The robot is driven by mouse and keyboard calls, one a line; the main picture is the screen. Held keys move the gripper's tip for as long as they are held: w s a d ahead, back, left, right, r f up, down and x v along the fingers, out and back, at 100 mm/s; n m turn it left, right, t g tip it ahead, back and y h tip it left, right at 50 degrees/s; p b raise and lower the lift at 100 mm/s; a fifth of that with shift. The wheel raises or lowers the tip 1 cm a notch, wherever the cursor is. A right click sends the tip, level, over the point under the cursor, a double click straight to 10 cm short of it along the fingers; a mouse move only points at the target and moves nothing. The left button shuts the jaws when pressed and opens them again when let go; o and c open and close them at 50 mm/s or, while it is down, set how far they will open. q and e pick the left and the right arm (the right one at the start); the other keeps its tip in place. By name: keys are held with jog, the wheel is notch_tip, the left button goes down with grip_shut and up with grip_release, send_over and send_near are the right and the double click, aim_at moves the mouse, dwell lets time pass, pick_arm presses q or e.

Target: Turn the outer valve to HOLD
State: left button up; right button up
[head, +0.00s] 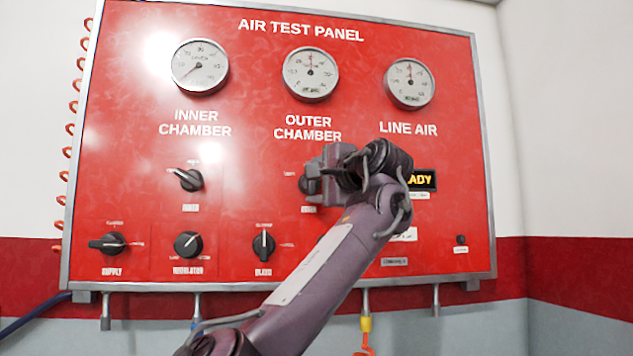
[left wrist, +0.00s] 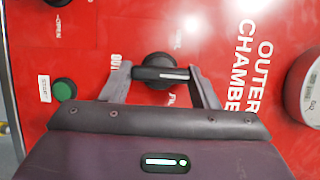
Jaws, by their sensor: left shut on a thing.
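The outer valve (left wrist: 158,66) is a round black knob with a bar handle below the OUTER CHAMBER lettering. In the left wrist view its bar lies across the picture, and its white line is toward the lettering at right. Small labels around it are too blurred to read surely. My left gripper (left wrist: 160,76) has one finger at each end of the bar and is shut on it. In the head view my left gripper (head: 318,178) covers most of the valve (head: 306,185). My right gripper is not in view.
The red panel (head: 130,150) has three gauges along its top. The inner valve (head: 188,180) is to the left; supply (head: 107,243), regulator (head: 188,244) and bleed (head: 263,244) knobs are below. A green button (left wrist: 64,90) is beside the gripper. My arm covers the panel's lower middle.

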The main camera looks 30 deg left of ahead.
pick_arm(q)
jog(key=shift+f, duration=0.1)
jog(key=o, duration=1)
jog(key=shift+s+d+b, duration=0.25)
jog(key=shift+d+b, duration=0.1)
jog(key=b+v, duration=0.3)
jog(key=v, duration=0.4)
jog(key=shift+a, duration=0.1)
